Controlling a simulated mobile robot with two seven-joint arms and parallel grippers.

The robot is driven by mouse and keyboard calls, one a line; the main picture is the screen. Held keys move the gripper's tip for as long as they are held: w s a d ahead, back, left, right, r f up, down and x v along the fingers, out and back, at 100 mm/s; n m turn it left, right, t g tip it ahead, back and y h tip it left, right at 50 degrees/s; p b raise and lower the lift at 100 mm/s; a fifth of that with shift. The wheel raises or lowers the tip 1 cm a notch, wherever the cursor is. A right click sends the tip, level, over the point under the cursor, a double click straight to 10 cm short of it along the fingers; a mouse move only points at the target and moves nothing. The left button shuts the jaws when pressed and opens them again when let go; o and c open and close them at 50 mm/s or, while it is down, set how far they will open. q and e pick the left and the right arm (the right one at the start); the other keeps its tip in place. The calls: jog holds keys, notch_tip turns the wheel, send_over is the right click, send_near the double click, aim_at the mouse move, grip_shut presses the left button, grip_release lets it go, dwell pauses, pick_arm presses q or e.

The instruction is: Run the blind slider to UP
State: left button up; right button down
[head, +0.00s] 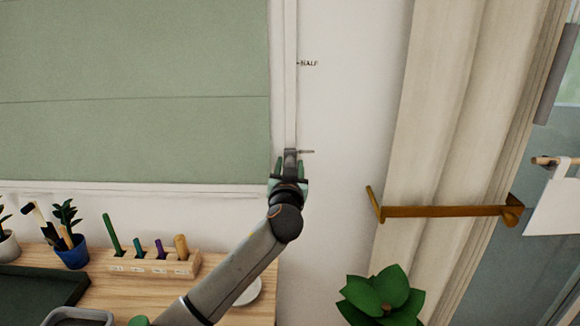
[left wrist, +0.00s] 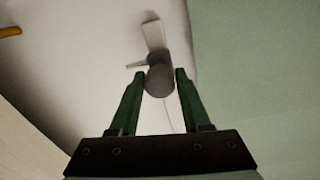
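The blind slider (head: 290,157) is a small grey piece with a thin pointer on the white vertical track (head: 290,90), beside the green blind (head: 130,90). It sits well below the HALF mark (head: 308,63). My left gripper (head: 290,168) is at the slider from below, one finger on each side. In the left wrist view the slider's round grey knob (left wrist: 160,80) lies between the two green fingertips of my left gripper (left wrist: 161,74). The fingers look spread, with little space beside the knob; contact is unclear. My right gripper is not in view.
A wooden desk (head: 115,300) at lower left holds a pen block (head: 155,262), a blue plant pot (head: 72,252) and a dark tray (head: 40,288). A beige curtain (head: 440,120) with a brass holdback (head: 445,211) and a green plant (head: 383,298) stand to the right.

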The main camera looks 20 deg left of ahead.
pick_arm(q)
grip_shut()
dwell(1.0)
